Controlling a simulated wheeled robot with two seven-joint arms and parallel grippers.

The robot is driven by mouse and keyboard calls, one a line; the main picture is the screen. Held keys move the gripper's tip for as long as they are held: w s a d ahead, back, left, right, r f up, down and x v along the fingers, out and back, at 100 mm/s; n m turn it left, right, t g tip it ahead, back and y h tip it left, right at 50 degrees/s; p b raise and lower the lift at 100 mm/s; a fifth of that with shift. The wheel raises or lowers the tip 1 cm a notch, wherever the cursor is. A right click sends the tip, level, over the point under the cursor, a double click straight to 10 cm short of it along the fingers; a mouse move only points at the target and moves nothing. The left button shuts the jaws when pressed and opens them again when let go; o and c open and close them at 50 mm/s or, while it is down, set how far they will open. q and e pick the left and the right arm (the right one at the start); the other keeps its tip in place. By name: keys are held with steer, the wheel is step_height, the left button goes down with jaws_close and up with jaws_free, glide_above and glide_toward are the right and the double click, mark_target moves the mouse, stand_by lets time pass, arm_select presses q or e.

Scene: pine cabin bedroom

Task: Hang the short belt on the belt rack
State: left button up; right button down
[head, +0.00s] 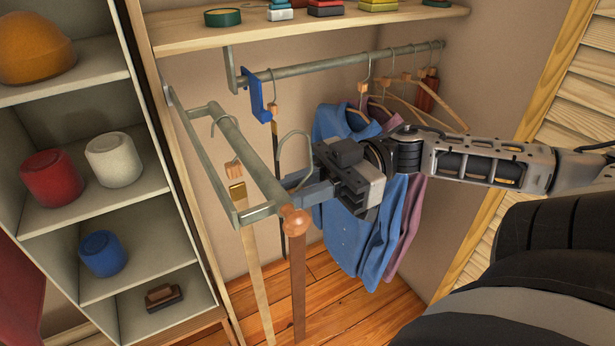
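The belt rack (252,165) is a grey metal rail frame with a round wooden knob at its near end. A tan belt (250,260) with a gold buckle hangs on it from a hook and wooden block. My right gripper (296,186) is beside the rack's near end, just above and behind the knob. It appears shut on the hanger whose grey hook (293,138) stands up free of any rail. A brown belt (298,290) hangs straight below, apparently the short belt; its top is hidden by knob and gripper. My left gripper is out of view.
A closet rail (330,66) behind carries a blue divider (257,95), a dark belt (277,140), blue and purple shirts and empty hangers. A shelf (300,30) is above. Cubbies with cups (52,178) stand left; a louvered door (570,90) is right.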

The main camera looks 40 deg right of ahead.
arm_select(q)
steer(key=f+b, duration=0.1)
steer(key=b, duration=0.1)
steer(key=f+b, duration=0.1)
steer(key=b, duration=0.1)
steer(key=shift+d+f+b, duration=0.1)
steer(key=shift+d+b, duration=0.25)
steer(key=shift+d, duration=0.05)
arm_select(e)
steer(key=a+f, duration=0.1)
steer(key=a, duration=0.1)
steer(key=w+a+f, duration=0.1)
steer(key=a+f, duration=0.1)
steer(key=shift+f, duration=0.15)
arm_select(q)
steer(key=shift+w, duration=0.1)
arm_select(e)
steer(key=c, duration=1.3)
jaws_free()
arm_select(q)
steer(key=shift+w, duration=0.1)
arm_select(e)
steer(key=shift+o, duration=0.2)
